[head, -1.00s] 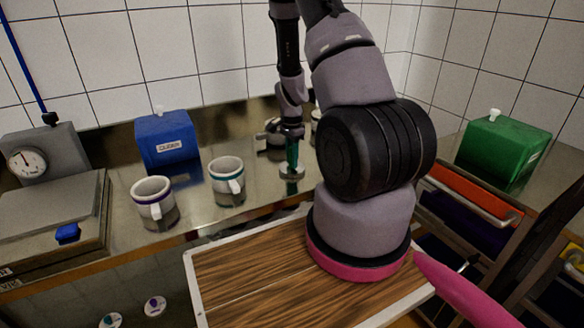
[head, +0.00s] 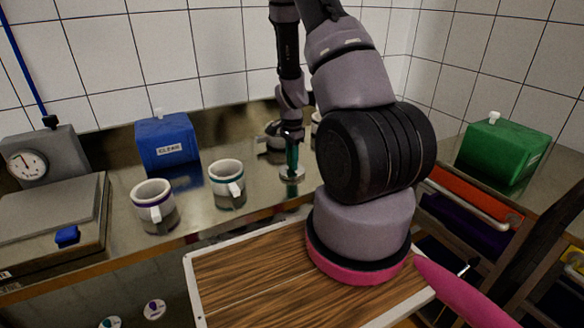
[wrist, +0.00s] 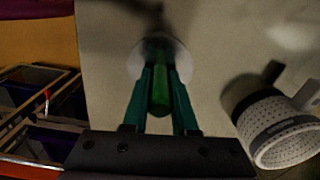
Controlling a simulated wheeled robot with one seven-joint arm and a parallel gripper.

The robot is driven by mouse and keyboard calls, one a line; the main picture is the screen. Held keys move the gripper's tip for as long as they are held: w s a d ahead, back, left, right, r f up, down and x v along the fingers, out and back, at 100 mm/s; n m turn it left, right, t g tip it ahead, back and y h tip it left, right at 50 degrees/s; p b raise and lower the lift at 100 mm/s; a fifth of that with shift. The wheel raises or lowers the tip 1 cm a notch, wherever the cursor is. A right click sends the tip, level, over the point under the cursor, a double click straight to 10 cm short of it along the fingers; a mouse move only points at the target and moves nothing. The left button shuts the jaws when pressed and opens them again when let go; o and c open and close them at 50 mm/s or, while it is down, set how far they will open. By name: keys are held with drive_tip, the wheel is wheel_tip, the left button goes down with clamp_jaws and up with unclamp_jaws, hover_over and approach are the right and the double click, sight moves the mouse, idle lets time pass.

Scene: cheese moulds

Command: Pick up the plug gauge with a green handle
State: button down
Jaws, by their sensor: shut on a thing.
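The plug gauge has a green handle (wrist: 160,92) and a pale round metal end (wrist: 178,50). In the wrist view the handle lies between the teal fingers of my gripper (wrist: 160,78), which are shut on it. In the head view my gripper (head: 291,150) points down at the steel counter beside the teal-banded mug. The gauge's metal end (head: 291,174) shows below the fingers, at or very near the counter; I cannot tell any gap. The fingers hide most of the handle in the head view.
A teal-banded mug (head: 227,190) and a purple-banded mug (head: 155,210) stand left of my gripper. A perforated mould (wrist: 278,130) is close by on the right in the wrist view. A blue box (head: 166,145) and a scale (head: 50,215) stand further left, a green box (head: 502,155) at right.

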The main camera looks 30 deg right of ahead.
wheel_tip(320, 180, up, 10)
drive_tip(key=shift+r, duration=0.1)
idle(0.4)
drive_tip(key=shift+a, duration=0.1)
